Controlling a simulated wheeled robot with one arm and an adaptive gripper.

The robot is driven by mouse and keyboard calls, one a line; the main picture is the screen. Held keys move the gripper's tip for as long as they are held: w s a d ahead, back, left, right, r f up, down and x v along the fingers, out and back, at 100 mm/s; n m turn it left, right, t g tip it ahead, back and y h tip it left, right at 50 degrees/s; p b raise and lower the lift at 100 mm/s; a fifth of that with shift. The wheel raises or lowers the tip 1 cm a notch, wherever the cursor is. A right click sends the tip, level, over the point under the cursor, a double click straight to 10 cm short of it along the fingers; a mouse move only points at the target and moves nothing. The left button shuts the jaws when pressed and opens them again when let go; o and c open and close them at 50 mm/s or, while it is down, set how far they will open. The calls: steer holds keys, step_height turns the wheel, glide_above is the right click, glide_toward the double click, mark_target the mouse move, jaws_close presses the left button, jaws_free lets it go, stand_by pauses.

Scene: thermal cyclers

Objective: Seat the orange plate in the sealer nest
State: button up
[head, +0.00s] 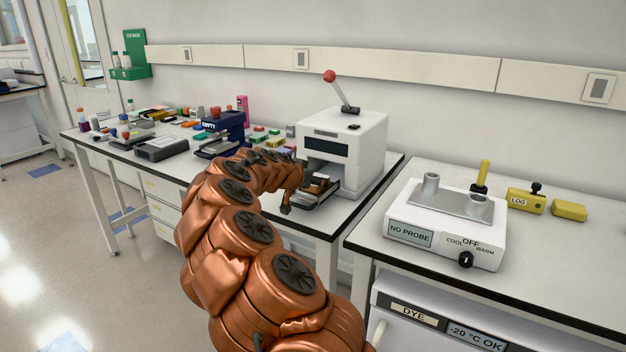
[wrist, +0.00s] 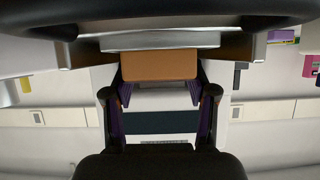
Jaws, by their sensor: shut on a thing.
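The sealer (head: 345,150) is a white box with a red-knobbed lever, standing at the right end of the left bench. Its nest tray (head: 322,197) sticks out at the front, low down. My gripper (head: 306,184) is at this tray, partly hidden by my arm. In the wrist view, which looks upside down, my gripper (wrist: 160,84) is shut on the orange plate (wrist: 160,66), one finger at each side. A grey metal surface (wrist: 160,40) lies close to the plate's edge. I cannot tell whether the plate touches the nest.
A dark blue device (head: 223,130) marked EMPTY stands left of the sealer, with many small coloured items behind it. A grey flat device (head: 161,148) lies farther left. A white heater unit (head: 446,222) marked NO PROBE stands on the right bench, across a gap.

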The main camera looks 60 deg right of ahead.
steer(key=shift+f, duration=0.25)
steer(key=o, duration=1.2)
steer(key=shift+o, duration=0.2)
steer(key=shift+r, duration=0.15)
steer(key=shift+r, duration=0.15)
steer(key=b+v, duration=0.1)
steer(key=v, duration=1.1)
steer(key=shift+b, duration=0.35)
steer(key=shift+a, duration=0.1)
